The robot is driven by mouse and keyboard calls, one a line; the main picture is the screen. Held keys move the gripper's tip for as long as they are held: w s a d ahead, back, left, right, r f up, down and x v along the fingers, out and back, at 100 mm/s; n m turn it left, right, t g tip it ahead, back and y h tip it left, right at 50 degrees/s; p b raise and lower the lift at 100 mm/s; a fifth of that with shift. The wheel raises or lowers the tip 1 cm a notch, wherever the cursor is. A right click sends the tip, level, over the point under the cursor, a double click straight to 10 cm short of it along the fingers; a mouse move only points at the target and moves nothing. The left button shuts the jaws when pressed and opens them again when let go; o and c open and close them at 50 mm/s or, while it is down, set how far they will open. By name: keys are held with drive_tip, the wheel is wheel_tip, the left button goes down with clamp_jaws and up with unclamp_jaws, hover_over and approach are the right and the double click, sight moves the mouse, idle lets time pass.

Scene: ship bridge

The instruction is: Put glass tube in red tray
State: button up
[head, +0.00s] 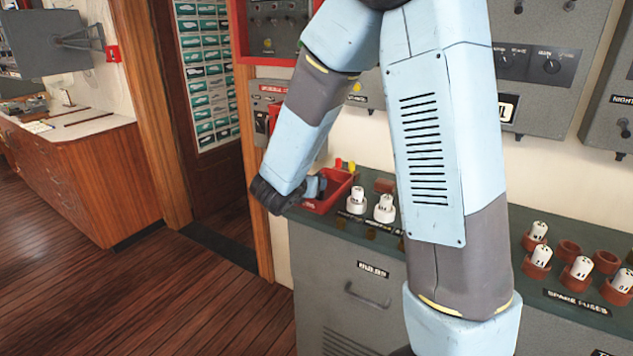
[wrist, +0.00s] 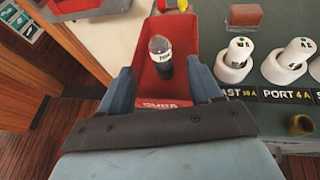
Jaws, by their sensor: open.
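The red tray (head: 322,206) sits at the left end of the green counter top, and in the wrist view the red tray (wrist: 183,32) fills the middle. The glass tube (wrist: 160,50), clear and rounded at one end with a dark lettered band, shows inside the tray's outline. It is between and just beyond my fingertips. I cannot tell how it rests on the tray floor. My gripper (wrist: 160,72) is open, its two blue fingers apart over the tray's near end, with a gap on each side of the tube. In the head view my arm hides the tube.
White fuse holders (head: 384,208) stand right of the tray, close to my right finger. A brown block (wrist: 245,17) lies behind them. More fuses in brown sockets (head: 581,270) are at the right. A wooden door post (head: 253,150) stands left of the counter.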

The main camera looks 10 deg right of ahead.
drive_tip(key=s+d+r+m+g+h, duration=0.1)
drive_tip(key=s+d+r+m+g, duration=0.2)
drive_tip(key=s+d+r+m, duration=0.35)
drive_tip(key=s+d+r+m+g, duration=0.3)
drive_tip(key=s+d+m+g, duration=0.15)
drive_tip(key=s+m, duration=0.4)
drive_tip(key=s+a+r+m+t+y, duration=0.1)
drive_tip(key=s+a+r+m+y, duration=0.1)
drive_tip(key=s+m+y, duration=0.2)
drive_tip(key=s+a+r+m+t+y, duration=0.1)
drive_tip(key=s+a+r+m+y, duration=0.1)
drive_tip(key=s+m, duration=0.8)
drive_tip(key=shift+s+a+r+y, duration=0.15)
drive_tip(key=shift+s+r+y, duration=0.65)
drive_tip(key=shift+y, duration=0.5)
